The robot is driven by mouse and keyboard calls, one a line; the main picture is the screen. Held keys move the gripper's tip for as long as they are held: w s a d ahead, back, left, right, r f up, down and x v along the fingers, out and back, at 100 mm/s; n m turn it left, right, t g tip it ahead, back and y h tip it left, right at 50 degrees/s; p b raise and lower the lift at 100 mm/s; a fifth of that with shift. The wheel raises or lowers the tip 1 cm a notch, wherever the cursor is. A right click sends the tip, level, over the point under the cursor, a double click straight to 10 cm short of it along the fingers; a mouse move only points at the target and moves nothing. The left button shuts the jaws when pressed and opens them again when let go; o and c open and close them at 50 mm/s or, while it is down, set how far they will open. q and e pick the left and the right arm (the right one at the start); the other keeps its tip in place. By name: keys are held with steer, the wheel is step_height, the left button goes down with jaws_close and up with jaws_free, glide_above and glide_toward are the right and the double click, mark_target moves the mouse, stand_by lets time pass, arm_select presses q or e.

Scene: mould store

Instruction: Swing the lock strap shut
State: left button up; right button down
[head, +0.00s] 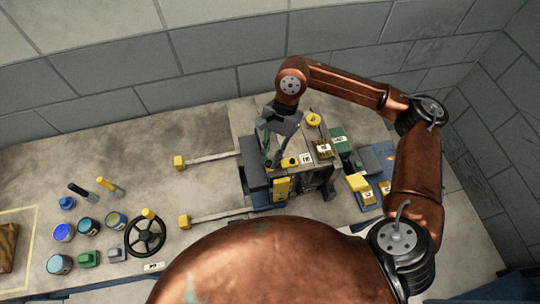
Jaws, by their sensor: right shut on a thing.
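A grey mould block (317,170) stands on the bench right of centre, with small yellow parts on its top and front. My right gripper (271,160) reaches down from above at the left part of the block. Its fingers are shut on a small part there, which I take to be the lock strap; the fingers mostly hide it. A small yellow piece (289,162) lies just right of the fingertips on the block's top. How far the strap is turned cannot be told. My left gripper is not in view.
Two bars with yellow ends (180,162) (184,221) stick out left of the block. Yellow and green blocks (357,182) lie right. The bench's back left is clear.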

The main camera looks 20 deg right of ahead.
steer(key=c, duration=1.8)
jaws_free()
steer(key=shift+r, duration=0.1)
steer(key=v, duration=1.1)
steer(key=shift+r, duration=0.35)
steer(key=shift+d, duration=0.1)
